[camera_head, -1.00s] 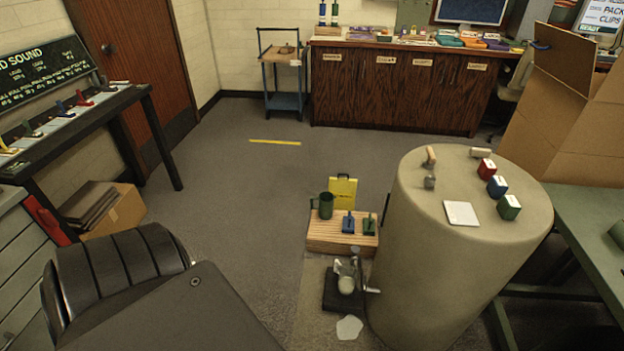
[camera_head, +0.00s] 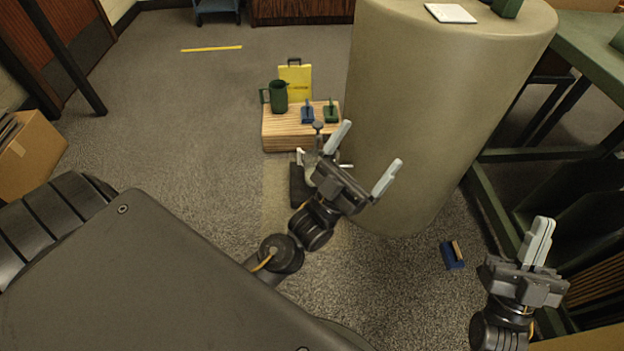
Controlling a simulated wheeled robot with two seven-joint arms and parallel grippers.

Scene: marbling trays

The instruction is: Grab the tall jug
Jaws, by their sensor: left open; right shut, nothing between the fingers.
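A dark green tall jug (camera_head: 279,97) stands upright on the light wooden crate (camera_head: 289,144), near its left back part, with its handle on the left. My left gripper (camera_head: 368,148) is open and empty, in front of and to the right of the crate in the picture, apart from the jug. My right gripper (camera_head: 541,228) is shut and empty at the lower right, far from the jug.
A blue stamp-like block (camera_head: 307,113) and a green one (camera_head: 330,112) stand beside the jug. A yellow board (camera_head: 297,82) is behind it. A large beige cylinder (camera_head: 410,110) stands right of the crate. A blue item (camera_head: 452,255) lies on the floor.

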